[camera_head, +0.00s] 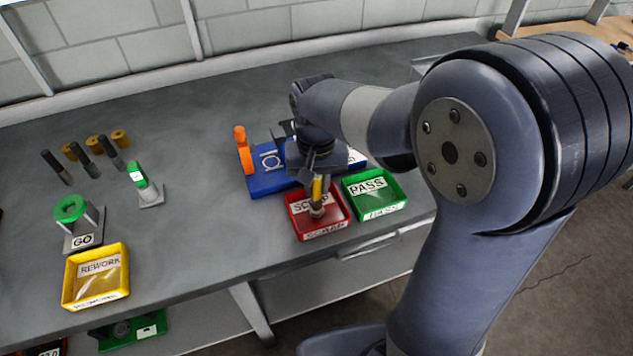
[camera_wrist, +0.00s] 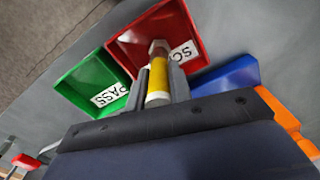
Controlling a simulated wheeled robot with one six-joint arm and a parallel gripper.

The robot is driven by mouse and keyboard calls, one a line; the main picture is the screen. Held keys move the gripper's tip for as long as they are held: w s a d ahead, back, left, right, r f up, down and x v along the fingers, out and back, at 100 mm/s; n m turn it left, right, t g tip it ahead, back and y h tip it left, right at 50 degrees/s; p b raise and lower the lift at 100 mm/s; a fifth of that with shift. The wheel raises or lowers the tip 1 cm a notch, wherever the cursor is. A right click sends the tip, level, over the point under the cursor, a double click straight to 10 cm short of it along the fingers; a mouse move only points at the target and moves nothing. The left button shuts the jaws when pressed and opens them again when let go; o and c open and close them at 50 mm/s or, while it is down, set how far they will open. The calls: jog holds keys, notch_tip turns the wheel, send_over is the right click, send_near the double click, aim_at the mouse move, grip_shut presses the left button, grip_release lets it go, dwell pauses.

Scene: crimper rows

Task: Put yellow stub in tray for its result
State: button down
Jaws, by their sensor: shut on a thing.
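The yellow stub (camera_head: 317,188) is held upright in my gripper (camera_head: 316,176), over the red SCRAP tray (camera_head: 340,222). In the wrist view the stub (camera_wrist: 158,78) sits between the two fingers of my gripper (camera_wrist: 160,90), its metal end pointing at the red tray (camera_wrist: 185,22). I cannot tell whether that end touches the tray floor. The green PASS tray (camera_head: 392,183) stands just right of the red one. The yellow REWORK tray (camera_head: 97,262) is at the front left of the bench, far from my gripper.
A blue fixture with an orange lever (camera_head: 243,150) lies behind the red tray. At left are a green ring GO gauge (camera_head: 70,208), a green device on a stand (camera_head: 140,180) and several black-handled pieces. The bench middle (camera_head: 210,220) is clear.

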jog(key=shift+f, duration=0.15)
jog(key=c, duration=1.3)
grip_release()
notch_tip(320, 180, up, 12)
jog(key=shift+r, duration=0.2)
jog(key=shift+f, duration=0.1)
notch_tip(320, 180, down, 12)
jog(key=shift+r, duration=1.9)
